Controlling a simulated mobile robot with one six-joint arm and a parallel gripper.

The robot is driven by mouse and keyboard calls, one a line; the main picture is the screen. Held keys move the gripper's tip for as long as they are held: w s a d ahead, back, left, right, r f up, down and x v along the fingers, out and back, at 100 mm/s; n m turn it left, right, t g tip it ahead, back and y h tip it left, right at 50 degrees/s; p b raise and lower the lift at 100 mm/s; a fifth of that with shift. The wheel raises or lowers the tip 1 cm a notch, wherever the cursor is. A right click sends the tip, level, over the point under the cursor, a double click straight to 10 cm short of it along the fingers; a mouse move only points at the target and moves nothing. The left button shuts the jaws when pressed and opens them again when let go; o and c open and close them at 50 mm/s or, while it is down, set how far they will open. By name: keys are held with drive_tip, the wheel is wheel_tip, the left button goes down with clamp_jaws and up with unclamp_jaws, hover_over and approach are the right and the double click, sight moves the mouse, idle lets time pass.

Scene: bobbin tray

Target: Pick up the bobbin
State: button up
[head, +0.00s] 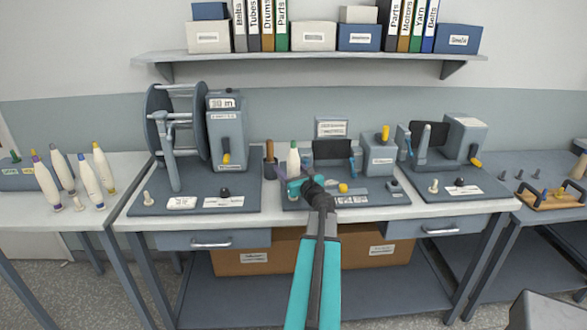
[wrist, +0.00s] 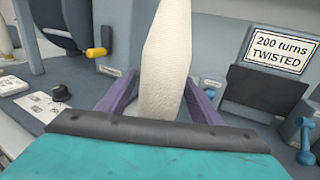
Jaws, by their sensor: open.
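A white bobbin with a green tip (head: 293,160) stands upright at the middle machine on the bench. In the wrist view the white bobbin (wrist: 166,60) rises between the two purple fingers, its top cut off by the frame edge. My gripper (head: 293,184) is at the bobbin's lower part, and it also shows in the wrist view (wrist: 160,98). The fingers are open, one on each side of the bobbin. The bobbin's base is hidden behind the gripper body. I cannot tell whether either finger touches it.
A sign reading "200 turns TWISTED" (wrist: 281,49) is behind on the right. A reel machine (head: 178,135) stands to the left, another machine (head: 463,140) to the right. Several white bobbins (head: 89,180) stand on the left table. A wooden-handled tool (head: 269,160) is close left of the bobbin.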

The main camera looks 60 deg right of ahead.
drive_tip(key=shift+w, duration=0.15)
idle(0.4)
drive_tip(key=c, duration=1.2)
drive_tip(key=shift+r, duration=0.15)
drive_tip(key=shift+r+b, duration=0.35)
drive_tip(key=shift+r, duration=4.55)
